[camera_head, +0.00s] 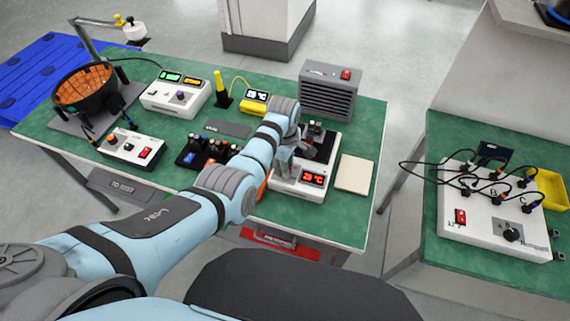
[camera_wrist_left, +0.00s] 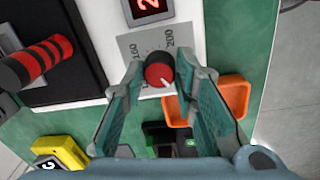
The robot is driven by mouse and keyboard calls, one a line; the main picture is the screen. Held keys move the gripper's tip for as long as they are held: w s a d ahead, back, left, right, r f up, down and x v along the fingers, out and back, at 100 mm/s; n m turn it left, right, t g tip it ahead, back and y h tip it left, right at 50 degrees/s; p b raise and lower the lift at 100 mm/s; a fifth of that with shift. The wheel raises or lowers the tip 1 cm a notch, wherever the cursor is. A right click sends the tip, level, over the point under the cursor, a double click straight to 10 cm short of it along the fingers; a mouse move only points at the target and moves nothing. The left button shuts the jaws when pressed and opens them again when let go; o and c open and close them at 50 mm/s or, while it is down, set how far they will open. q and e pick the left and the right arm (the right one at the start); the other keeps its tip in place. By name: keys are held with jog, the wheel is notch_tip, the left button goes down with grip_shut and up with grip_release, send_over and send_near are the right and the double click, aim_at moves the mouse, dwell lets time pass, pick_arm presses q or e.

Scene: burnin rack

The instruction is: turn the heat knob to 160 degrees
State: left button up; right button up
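The heat knob (camera_wrist_left: 158,72) has a red cap, a dark skirt and a white pointer mark toward the lower right in the left wrist view. Printed numbers 160 and 200 show on the grey scale plate above it. It sits on a white heater unit (camera_head: 291,186) with a red display (camera_head: 314,178). My left gripper (camera_head: 285,158) is over this unit and hides the knob in the head view. In the left wrist view its fingers (camera_wrist_left: 160,66) are apart, one either side of the knob, with small gaps showing. My right gripper is not in view.
An orange tray (camera_wrist_left: 236,96) lies close beside the unit. A grey ribbed box (camera_head: 328,92) stands behind it and a cream pad (camera_head: 354,173) lies to its right. Several boxes and small parts fill the green table's left. A second table holds a cabled white box (camera_head: 480,225).

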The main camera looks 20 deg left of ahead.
pick_arm(q)
jog(key=c, duration=0.3)
jog(key=shift+a, duration=0.15)
grip_shut()
